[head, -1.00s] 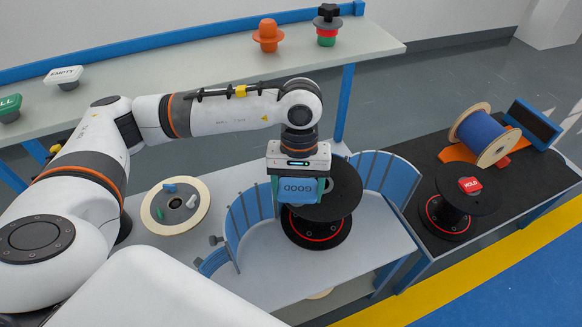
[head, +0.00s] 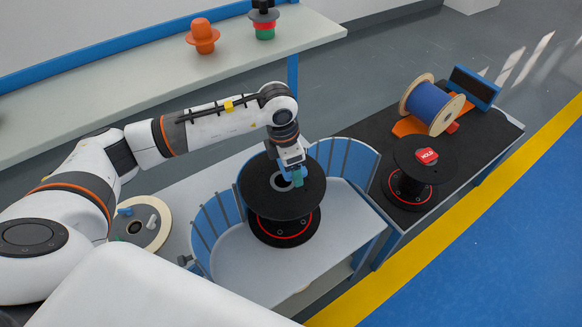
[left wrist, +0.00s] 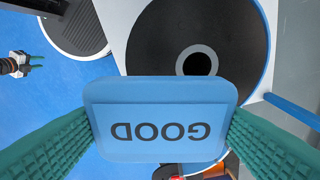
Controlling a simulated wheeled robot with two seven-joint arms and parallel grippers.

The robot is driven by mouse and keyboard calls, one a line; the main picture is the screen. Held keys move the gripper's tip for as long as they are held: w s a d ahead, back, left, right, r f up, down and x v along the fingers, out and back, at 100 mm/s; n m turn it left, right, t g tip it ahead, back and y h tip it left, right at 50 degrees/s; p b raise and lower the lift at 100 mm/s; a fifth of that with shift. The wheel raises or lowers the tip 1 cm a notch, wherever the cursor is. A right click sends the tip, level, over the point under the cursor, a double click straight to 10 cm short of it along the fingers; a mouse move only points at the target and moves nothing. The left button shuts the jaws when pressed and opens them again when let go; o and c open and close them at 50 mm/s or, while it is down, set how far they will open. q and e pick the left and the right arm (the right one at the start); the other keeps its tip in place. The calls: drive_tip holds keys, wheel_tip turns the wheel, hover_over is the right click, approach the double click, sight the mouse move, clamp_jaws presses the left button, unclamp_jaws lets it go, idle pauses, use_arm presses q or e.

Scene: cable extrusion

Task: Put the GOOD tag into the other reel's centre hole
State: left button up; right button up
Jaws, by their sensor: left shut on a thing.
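The blue GOOD tag (left wrist: 160,88) is held between the green fingers of my left gripper (head: 297,180), its lettering upside down in the left wrist view. The black reel (head: 262,199) on the near bench stands below the gripper. Its grey-rimmed centre hole (left wrist: 198,64) shows just beyond the tag's edge in the left wrist view; the tag looks above and beside it, not in it. Another black reel (head: 408,150) on the right bench carries the red HOLD tag (head: 428,157). My right gripper (left wrist: 32,62) appears small and open in the left wrist view.
Curved blue guards (head: 345,160) flank the near reel. A cream-rimmed disc (head: 157,234) with small pegs lies at left. A blue cable spool (head: 430,105) sits at the far right.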

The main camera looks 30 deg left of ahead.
use_arm(q)
drive_tip(key=w+a+f+n+y+b, duration=0.1)
drive_tip(key=a+f+n+b, duration=0.1)
drive_tip(key=f+n, duration=0.4)
drive_tip(key=w+a+f+n+y+b, duration=0.1)
drive_tip(key=w+a+f+n+b, duration=0.1)
drive_tip(key=f+n, duration=0.5)
drive_tip(key=n, duration=0.6)
drive_tip(key=shift+w+a+y, duration=0.25)
drive_tip(key=shift+w+y, duration=0.05)
drive_tip(key=shift+f, duration=0.1)
drive_tip(key=shift+d+b, duration=0.1)
drive_tip(key=shift+b, duration=0.2)
idle(0.3)
drive_tip(key=shift+w+r+p, duration=0.2)
drive_tip(key=shift+r+p, duration=0.3)
drive_tip(key=shift+p, duration=0.05)
drive_tip(key=shift+w+r, duration=0.1)
drive_tip(key=shift+r, duration=0.15)
